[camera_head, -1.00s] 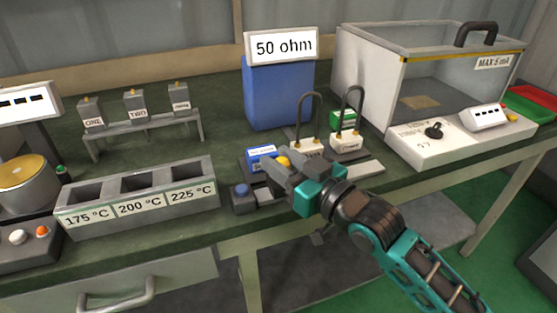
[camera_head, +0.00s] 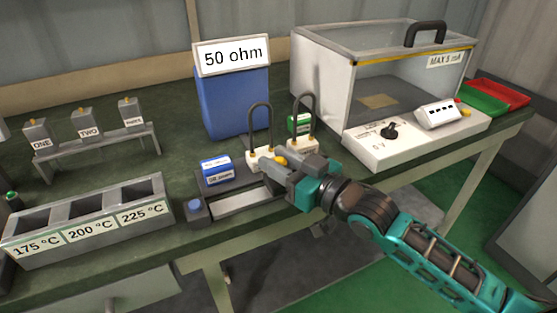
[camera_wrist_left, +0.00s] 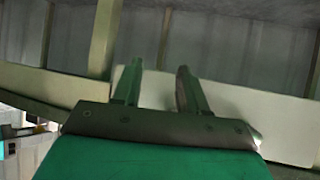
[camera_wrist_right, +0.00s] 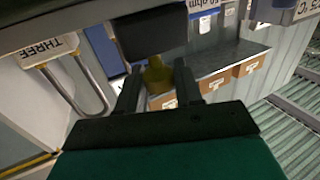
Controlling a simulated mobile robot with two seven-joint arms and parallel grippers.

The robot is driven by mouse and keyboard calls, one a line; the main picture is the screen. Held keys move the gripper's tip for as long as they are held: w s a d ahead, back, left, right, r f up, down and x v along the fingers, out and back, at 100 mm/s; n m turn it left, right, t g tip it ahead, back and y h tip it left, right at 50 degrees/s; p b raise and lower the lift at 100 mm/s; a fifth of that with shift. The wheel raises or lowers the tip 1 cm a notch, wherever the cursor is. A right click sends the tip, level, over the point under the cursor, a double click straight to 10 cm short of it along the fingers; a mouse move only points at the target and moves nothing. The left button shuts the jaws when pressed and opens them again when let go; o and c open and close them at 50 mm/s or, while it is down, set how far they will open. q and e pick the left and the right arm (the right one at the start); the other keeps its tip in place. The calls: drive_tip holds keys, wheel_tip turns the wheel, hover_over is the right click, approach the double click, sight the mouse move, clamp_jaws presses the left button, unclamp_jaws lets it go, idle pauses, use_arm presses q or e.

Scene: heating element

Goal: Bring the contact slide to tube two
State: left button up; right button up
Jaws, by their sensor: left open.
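The contact slide shows as a yellow knob (camera_head: 280,161) on the rail unit, in front of the wire-loop tubes. My right gripper (camera_head: 272,159) is at the knob; the right wrist view shows the knob (camera_wrist_right: 157,76) between its fingers (camera_wrist_right: 157,88). The gripper's body hides the block under it. The left loop tube (camera_head: 260,135) and right loop tube (camera_head: 303,120) stand upright on white bases. The left base's label is hidden. A loop tube marked THREE (camera_wrist_right: 50,50) shows in the right wrist view. My left gripper (camera_wrist_left: 155,85) is open and empty, near the bench edge.
A blue 50 ohm box (camera_head: 235,105) stands behind the tubes. A small blue block (camera_head: 216,169) sits left of the slide. A clear-sided case (camera_head: 405,85) with a control panel is at right. A slotted heater block (camera_head: 90,222) and a rack (camera_head: 95,150) are at left.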

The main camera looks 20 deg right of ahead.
drive_tip(key=o, duration=0.3)
drive_tip(key=shift+o, duration=0.2)
drive_tip(key=shift+s, duration=0.1)
use_arm(q)
drive_tip(key=shift+s+a+r+p, duration=0.2)
drive_tip(key=shift+a+p, duration=0.05)
drive_tip(key=shift+p, duration=0.5)
use_arm(e)
drive_tip(key=v, duration=1.2)
drive_tip(key=shift+s+d, duration=0.2)
drive_tip(key=shift+s, duration=0.1)
